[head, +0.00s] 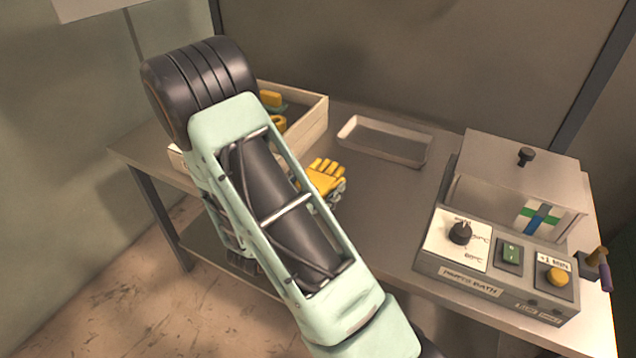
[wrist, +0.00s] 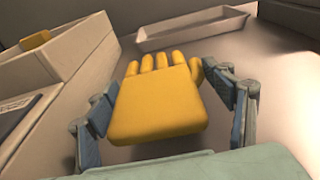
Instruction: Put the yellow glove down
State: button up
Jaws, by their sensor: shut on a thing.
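The yellow glove (wrist: 160,105) is between the two fingers of my gripper (wrist: 165,110) in the wrist view, with its fingers pointing away from me. My gripper is shut on it from both sides. In the head view the glove (head: 322,178) shows just right of my arm, over the metal table (head: 385,190). My arm hides part of the glove and most of the gripper there. I cannot tell whether the glove touches the table top.
A shallow white tray (head: 385,142) lies behind the glove. A pale box (head: 312,118) with yellow items stands at the left, partly behind my arm. A bath unit with a control panel (head: 490,265) stands at the right. Bare table top lies between the glove and the bath.

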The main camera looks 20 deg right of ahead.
jog(key=shift+f+b, duration=0.6)
jog(key=o, duration=1.2)
jog(key=shift+o, duration=0.2)
jog(key=shift+r+p, duration=0.5)
jog(key=p+v, duration=0.1)
jog(key=v, duration=1.1)
jog(key=shift+r, duration=0.15)
